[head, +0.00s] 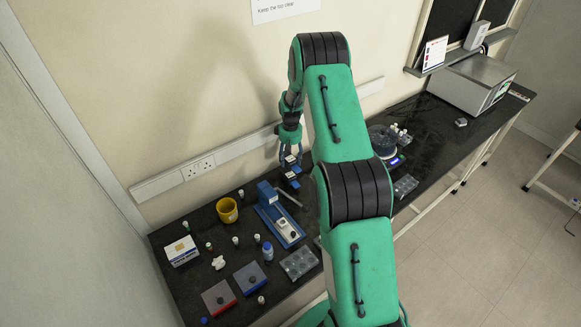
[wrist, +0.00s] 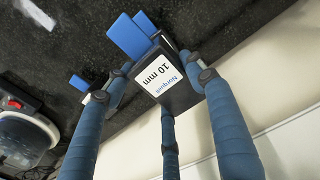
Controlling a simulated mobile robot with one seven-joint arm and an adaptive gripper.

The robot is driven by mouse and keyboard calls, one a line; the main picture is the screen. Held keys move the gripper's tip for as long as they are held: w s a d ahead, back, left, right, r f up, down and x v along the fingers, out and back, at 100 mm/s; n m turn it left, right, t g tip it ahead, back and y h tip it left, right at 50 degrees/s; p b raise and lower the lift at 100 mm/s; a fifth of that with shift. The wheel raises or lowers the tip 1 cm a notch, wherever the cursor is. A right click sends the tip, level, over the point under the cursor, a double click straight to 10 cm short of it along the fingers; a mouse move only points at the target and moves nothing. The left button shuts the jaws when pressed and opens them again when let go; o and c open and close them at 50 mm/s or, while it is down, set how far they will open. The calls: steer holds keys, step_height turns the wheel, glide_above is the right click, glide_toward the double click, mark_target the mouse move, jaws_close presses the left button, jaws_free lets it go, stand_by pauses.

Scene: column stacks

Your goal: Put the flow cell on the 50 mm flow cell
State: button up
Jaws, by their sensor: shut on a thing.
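My gripper (head: 291,143) is shut on a flow cell (wrist: 180,88), a dark block with a blue tab and a white label reading "10 mm". In the wrist view the fingers of my gripper (wrist: 155,86) close around it. In the head view the held flow cell (head: 290,159) is just above more small blue-and-white pieces (head: 293,172) on the bench. In the wrist view a small blue tab (wrist: 78,82) shows beside the left finger, partly hidden. I cannot read a 50 mm label, nor tell whether the held cell touches anything below.
A blue instrument (head: 278,215) and a yellow pot (head: 227,210) stand left of the gripper on the black bench (head: 195,222). A round device (head: 383,141) is to the right, beyond my arm. The wall with its socket strip (head: 200,168) is close behind.

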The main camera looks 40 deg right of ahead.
mark_target(290, 156)
steer(key=shift+f, duration=0.65)
steer(key=shift+f, duration=1.85)
steer(key=shift+f, duration=0.15)
steer(key=o, duration=1.4)
steer(key=shift+c, duration=0.2)
step_height(290, 156, up, 12)
steer(key=shift+r, duration=0.15)
